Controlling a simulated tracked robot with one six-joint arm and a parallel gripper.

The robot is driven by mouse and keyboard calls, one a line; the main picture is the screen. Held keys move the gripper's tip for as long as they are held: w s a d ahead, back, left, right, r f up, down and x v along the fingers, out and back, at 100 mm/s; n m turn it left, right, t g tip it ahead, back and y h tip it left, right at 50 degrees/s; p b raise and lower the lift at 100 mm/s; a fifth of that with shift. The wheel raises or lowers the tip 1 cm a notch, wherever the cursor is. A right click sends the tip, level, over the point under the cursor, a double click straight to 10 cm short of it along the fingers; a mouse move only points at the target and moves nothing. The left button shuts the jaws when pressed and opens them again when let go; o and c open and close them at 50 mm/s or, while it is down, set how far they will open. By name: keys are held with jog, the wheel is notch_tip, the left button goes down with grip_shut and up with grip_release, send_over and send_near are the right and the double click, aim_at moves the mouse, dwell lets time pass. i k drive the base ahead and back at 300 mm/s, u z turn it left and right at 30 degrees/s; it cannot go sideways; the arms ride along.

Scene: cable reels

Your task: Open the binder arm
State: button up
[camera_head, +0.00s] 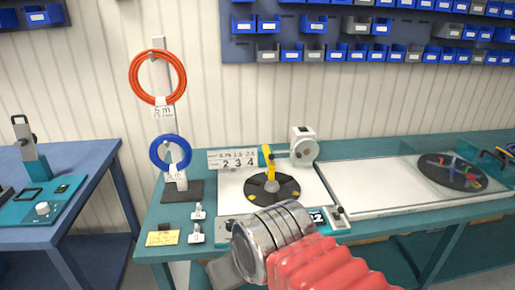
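No part is labelled as the binder arm, and I cannot tell for sure which it is. On the left bench, a teal device has a grey upright arm (32,150) with a black handle at its top. On the main bench, a yellow lever (268,158) stands up from a black round turntable (285,190) with yellow marks. My arm reaches in from the lower right as red bellows and a shiny metal cylinder, in front of the main bench and apart from both. My gripper's fingers do not show.
An orange cable coil (136,90) and a blue coil (156,154) hang on a stand. A white device (302,143) stands behind the turntable. A white panel (375,187) covers the bench to the right. A gap separates the left bench (90,165) from the main one.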

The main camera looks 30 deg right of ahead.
aim_at(269, 157)
jog(key=z, duration=0.3)
jog(key=i, duration=0.9)
jog(key=z, duration=0.45)
